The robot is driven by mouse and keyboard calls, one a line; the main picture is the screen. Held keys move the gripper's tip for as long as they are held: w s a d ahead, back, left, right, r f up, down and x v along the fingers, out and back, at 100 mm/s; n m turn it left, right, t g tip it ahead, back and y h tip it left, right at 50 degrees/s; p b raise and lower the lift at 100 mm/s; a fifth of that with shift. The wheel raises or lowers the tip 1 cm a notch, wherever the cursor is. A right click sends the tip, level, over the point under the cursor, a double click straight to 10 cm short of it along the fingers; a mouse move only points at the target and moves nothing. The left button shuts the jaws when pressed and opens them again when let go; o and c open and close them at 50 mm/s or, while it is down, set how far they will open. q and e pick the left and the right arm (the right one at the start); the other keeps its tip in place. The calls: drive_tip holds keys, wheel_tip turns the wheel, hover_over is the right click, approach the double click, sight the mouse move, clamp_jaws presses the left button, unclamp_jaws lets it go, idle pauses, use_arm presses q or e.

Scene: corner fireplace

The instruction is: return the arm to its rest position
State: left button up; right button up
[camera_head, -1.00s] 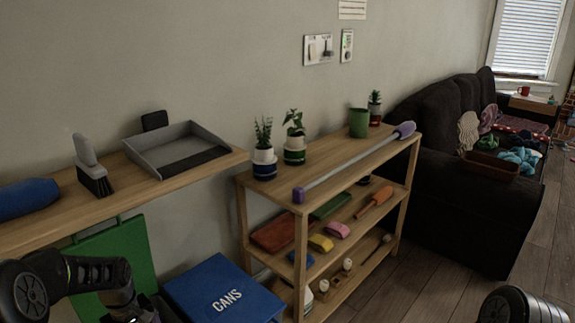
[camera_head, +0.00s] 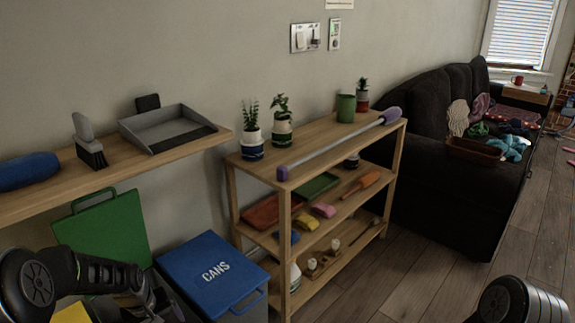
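My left arm comes in at the lower left, in front of the green bin lid. Its gripper end (camera_head: 150,303) is at the bottom edge, partly cut off and dark, so its fingers cannot be made out. It is left of the blue CANS bin (camera_head: 212,268). Part of my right arm shows as a dark rounded link at the bottom right. My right gripper is out of view.
A wall shelf (camera_head: 60,186) holds a grey dustpan (camera_head: 168,129), a brush (camera_head: 88,143) and a blue roll (camera_head: 28,171). A wooden rack (camera_head: 232,200) carries plants and a purple-ended rod (camera_head: 335,144). A dark sofa (camera_head: 430,190) stands right. Floor (camera_head: 420,295) is clear in front.

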use_arm(q)
drive_tip(key=s+d+f+m+t+h+p, duration=0.1)
drive_tip(key=s+d+f+m+p, duration=0.15)
drive_tip(key=d, duration=0.45)
drive_tip(key=s+d+f+m+h+p, duration=0.1)
drive_tip(key=s+d+f+p, duration=0.15)
drive_tip(key=d, duration=0.55)
drive_tip(key=s+d+r+m+g+h+p, duration=0.1)
drive_tip(key=s+d+p, duration=0.5)
drive_tip(key=s+d, duration=0.9)
drive_tip(key=s+m+g+h, duration=0.1)
drive_tip(key=s, duration=0.3)
drive_tip(key=shift+s+d+m+g, duration=0.15)
drive_tip(key=shift+d+m+g, duration=0.05)
drive_tip(key=shift+m+g, duration=0.2)
